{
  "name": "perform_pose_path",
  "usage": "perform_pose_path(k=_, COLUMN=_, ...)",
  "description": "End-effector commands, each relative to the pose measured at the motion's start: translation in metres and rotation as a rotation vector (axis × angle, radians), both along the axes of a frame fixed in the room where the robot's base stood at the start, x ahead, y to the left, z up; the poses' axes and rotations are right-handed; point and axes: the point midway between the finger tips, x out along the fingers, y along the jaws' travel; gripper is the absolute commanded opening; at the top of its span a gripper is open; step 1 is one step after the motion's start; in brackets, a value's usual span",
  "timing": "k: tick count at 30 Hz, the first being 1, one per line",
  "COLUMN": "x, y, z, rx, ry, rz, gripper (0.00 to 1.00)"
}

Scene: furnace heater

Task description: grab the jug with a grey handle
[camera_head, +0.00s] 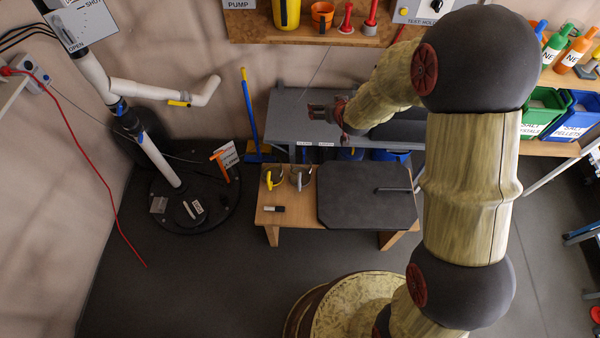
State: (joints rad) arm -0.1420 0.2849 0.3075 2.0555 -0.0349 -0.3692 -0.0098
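A metal jug with a grey handle (300,179) stands on the left back part of a low wooden table (264,215). Just left of it stands a similar jug with a yellow handle (273,182). My gripper (314,112) reaches in from the right, above the grey bench behind the low table. It points left and is higher and farther back than the jugs, apart from both. Its fingers are too small and dark to show whether they are open or shut. I see nothing held in it.
A dark board (366,200) with a bar handle covers the right of the low table. A small black-and-white item (273,209) lies before the jugs. The grey bench (285,125) and a wall shelf (250,27) are behind. White pipework (150,145) stands left.

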Motion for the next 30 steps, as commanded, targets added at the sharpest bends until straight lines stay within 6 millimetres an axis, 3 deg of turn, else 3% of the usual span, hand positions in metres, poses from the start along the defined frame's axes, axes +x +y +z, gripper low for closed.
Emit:
perform_pose_path(k=1, x=0.007, y=0.007, z=-0.026, rx=0.002, ry=-0.007, rz=0.012, gripper=0.91)
perform_pose_path(k=5, x=0.02, y=0.025, z=-0.08, rx=0.013, ry=-0.056, rz=0.038, gripper=0.91)
perform_pose_path(k=9, x=0.021, y=0.042, z=-0.141, rx=0.028, ry=-0.109, rz=0.067, gripper=0.91)
perform_pose_path(k=14, x=0.004, y=0.059, z=-0.209, rx=0.049, ry=-0.169, rz=0.098, gripper=0.91)
perform_pose_path(k=18, x=-0.023, y=0.068, z=-0.261, rx=0.07, ry=-0.219, rz=0.123, gripper=0.91)
perform_pose_path(k=24, x=-0.059, y=0.074, z=-0.307, rx=0.092, ry=-0.275, rz=0.145, gripper=0.91)
perform_pose_path(k=30, x=-0.073, y=0.076, z=-0.323, rx=0.102, ry=-0.299, rz=0.153, gripper=0.91)
